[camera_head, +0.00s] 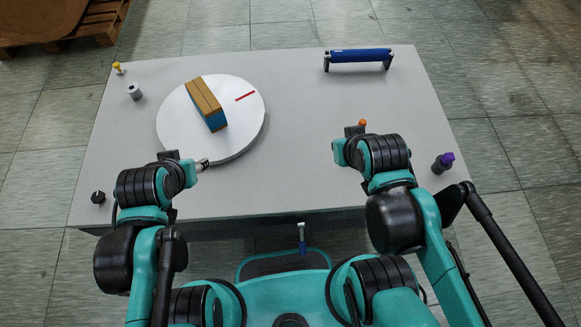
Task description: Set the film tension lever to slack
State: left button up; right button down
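No part carries a label I can read, so I cannot tell for sure which one is the film tension lever. My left gripper (186,161) is over the front left of the table, by the turntable's near edge. My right gripper (350,139) is over the right middle. Both sets of fingers are too small and hidden to read.
A white turntable (180,125) carries a brown-and-blue box (205,104) and a red stripe. A blue roller (360,56) stands at the back right. A yellow peg (117,68), grey cylinder (134,91) and black knob (98,197) line the left side. The table's middle (295,130) is clear.

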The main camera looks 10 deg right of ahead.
aim_at(300, 224)
jog(key=k+l, duration=0.1)
jog(key=k, duration=0.2)
jog(key=k+l+z, duration=0.15)
jog(key=k, duration=0.15)
jog(key=z, duration=0.25)
jog(key=k+j+z, duration=0.1)
jog(key=j+z, duration=0.15)
jog(key=k+j+z, duration=0.15)
jog(key=j+z, duration=0.15)
jog(key=j, duration=0.15)
jog(key=k+j+z, duration=0.25)
jog(key=k+j, duration=0.25)
jog(key=j, duration=0.2)
jog(key=k+j+z, duration=0.1)
jog(key=k+j, duration=0.15)
jog(key=j, duration=0.25)
jog(key=k+j, duration=0.25)
jog(key=j, duration=0.2)
jog(key=k+j+z, duration=0.1)
jog(key=k+j, duration=0.2)
jog(key=j, duration=0.15)
